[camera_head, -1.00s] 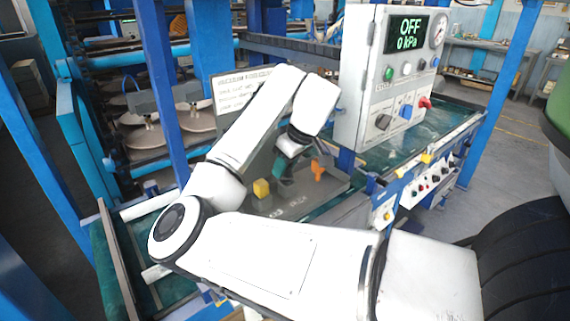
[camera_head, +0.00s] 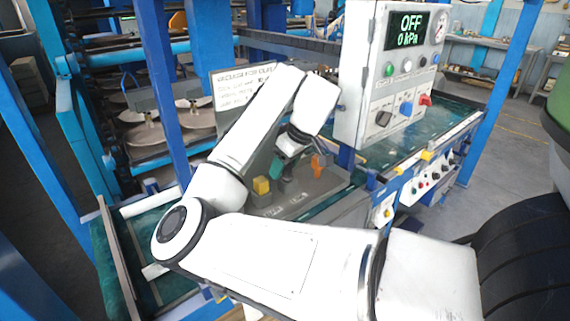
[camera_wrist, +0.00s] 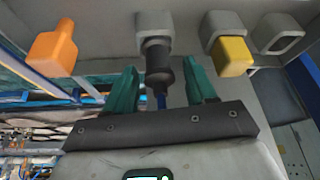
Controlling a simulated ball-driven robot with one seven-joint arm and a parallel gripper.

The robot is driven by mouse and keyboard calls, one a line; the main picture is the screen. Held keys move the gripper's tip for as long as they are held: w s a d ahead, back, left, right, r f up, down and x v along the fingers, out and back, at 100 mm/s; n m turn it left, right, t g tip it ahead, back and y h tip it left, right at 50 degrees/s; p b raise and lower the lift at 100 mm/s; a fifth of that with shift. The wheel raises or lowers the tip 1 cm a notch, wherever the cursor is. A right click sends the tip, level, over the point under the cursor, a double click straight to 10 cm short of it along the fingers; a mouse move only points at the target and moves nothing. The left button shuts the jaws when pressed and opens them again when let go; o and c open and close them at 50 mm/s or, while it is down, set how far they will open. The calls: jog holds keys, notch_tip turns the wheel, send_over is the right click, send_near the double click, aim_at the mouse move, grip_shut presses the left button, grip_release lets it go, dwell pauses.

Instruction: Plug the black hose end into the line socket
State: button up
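The black hose end (camera_wrist: 158,68) is in the middle of the wrist view, its far end at the mouth of a grey socket (camera_wrist: 153,22). It looks lined up with that socket and at least partly in it; how deep, I cannot tell. A blue hose (camera_wrist: 160,100) shows below it. The green fingers of my gripper (camera_wrist: 160,75) stand to either side of the hose end, with visible gaps. My gripper also shows in the head view (camera_head: 284,160), above the grey panel. I cannot read which socket is the line socket.
A yellow plug (camera_wrist: 233,56) sits in a grey socket to the right, with an empty grey socket (camera_wrist: 278,34) beyond. An orange plug (camera_wrist: 52,48) is at left. The control box (camera_head: 385,75) reads OFF, 0 kPa. A sign (camera_head: 240,85) stands behind my arm.

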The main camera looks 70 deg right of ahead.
jog(key=shift+o, duration=0.4)
jog(key=p+v, duration=0.1)
jog(key=v, duration=0.9)
jog(key=shift+r, duration=0.35)
jog(key=shift+s, duration=0.1)
